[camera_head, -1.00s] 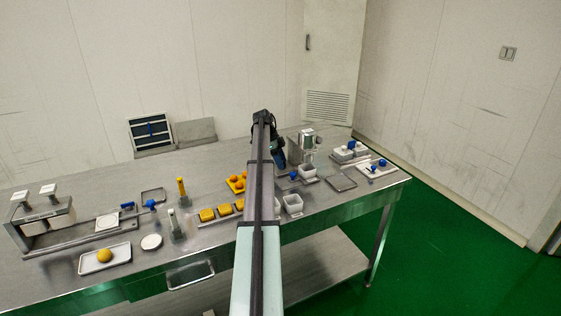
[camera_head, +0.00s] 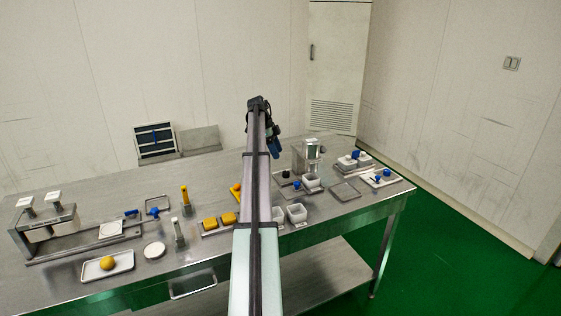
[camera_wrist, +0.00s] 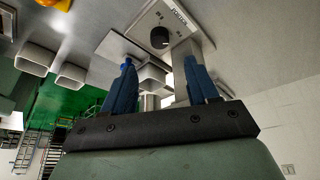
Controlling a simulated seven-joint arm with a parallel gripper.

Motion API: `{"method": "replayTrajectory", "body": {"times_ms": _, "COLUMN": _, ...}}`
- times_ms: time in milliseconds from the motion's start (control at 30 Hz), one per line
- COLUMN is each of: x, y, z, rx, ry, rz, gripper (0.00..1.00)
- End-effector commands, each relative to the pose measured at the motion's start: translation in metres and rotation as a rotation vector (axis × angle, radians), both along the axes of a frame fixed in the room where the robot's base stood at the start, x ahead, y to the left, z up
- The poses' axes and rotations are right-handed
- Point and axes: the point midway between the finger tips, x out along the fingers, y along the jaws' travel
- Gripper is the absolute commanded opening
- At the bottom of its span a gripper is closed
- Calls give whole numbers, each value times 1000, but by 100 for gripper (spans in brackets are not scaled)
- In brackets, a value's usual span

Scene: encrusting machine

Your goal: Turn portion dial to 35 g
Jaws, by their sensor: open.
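The portion dial is a dark round knob (camera_wrist: 159,37) on a pale grey plate (camera_wrist: 140,27) with a printed label beside it in the wrist view. In the head view a small dark knob (camera_head: 285,173) shows left of the metal machine (camera_head: 313,152). The dial's pointer and setting are too small to read. My gripper (camera_wrist: 159,62) has its two blue fingers wide apart, with nothing between them. The dial shows beyond the fingertips, apart from them. In the head view my gripper (camera_head: 275,148) hangs above the table, up and left of the machine.
White containers (camera_head: 297,213) stand in front of the machine, and a blue-knobbed part (camera_head: 297,184) is close by. A flat tray (camera_head: 345,191) lies to the right. Yellow blocks (camera_head: 210,223) and a press-like frame (camera_head: 45,222) are on the left. The table's front edge is near.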

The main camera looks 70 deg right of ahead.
Motion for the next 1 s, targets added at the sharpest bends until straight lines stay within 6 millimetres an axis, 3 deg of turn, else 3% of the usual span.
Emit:
{"method": "replayTrajectory", "body": {"times_ms": 100, "x": 8, "y": 0, "z": 17, "rx": 0, "ry": 0, "rz": 0, "gripper": 59}}
{"method": "replayTrajectory", "body": {"times_ms": 300, "x": 14, "y": 1, "z": 32, "rx": 1, "ry": 0, "rz": 0, "gripper": 59}}
{"method": "replayTrajectory", "body": {"times_ms": 1000, "x": 16, "y": 2, "z": 36, "rx": 0, "ry": 1, "rz": 1, "gripper": 59}}
